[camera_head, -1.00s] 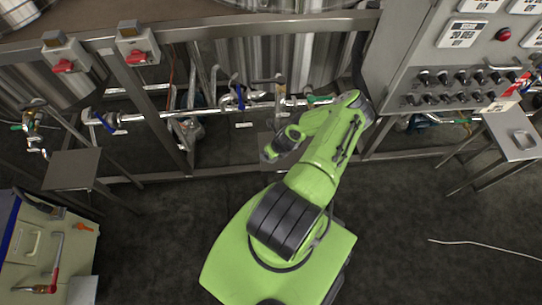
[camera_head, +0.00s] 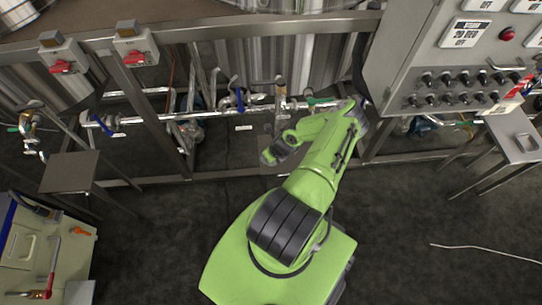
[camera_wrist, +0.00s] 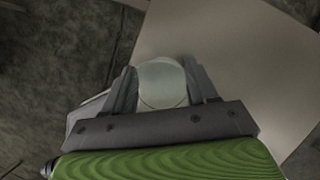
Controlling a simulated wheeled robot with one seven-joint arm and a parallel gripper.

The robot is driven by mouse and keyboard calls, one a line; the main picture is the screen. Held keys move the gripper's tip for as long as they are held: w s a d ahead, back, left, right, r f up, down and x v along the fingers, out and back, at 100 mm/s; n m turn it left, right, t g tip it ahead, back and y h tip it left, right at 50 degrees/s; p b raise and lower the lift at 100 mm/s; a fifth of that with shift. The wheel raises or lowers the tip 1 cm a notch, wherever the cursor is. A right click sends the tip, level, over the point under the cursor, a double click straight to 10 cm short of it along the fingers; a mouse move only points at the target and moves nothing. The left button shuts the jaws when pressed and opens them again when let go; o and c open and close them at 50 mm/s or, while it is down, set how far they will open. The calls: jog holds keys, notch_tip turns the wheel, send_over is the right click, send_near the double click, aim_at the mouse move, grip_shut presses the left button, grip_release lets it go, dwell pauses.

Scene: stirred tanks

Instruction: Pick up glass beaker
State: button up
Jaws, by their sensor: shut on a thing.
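The glass beaker (camera_wrist: 162,83) is in the wrist view, a pale round shape between the two fingers of my gripper (camera_wrist: 163,88). The fingers are shut on it from both sides. Behind the beaker is a flat grey plate (camera_wrist: 235,60); I cannot tell whether the beaker touches it. In the head view my green arm reaches toward the pipes and bends down, and its own links hide the fingers and the beaker.
A frame with pipes and valves (camera_head: 215,113) runs along the back. A grey control panel (camera_head: 440,70) stands at the right. Small metal tables stand at left (camera_head: 69,172) and right (camera_head: 513,137). A cart (camera_head: 45,250) with tools is at lower left.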

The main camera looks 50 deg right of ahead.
notch_tip(320, 180, up, 4)
jog(key=shift+r+p, duration=0.1)
jog(key=shift+p, duration=1)
jog(key=s+a, duration=0.2)
jog(key=s, duration=0.6)
jog(key=s+a+p, duration=0.1)
jog(key=s+a, duration=0.2)
jog(key=s, duration=0.6)
jog(key=shift+s+f, duration=0.15)
jog(key=shift+f, duration=0.2)
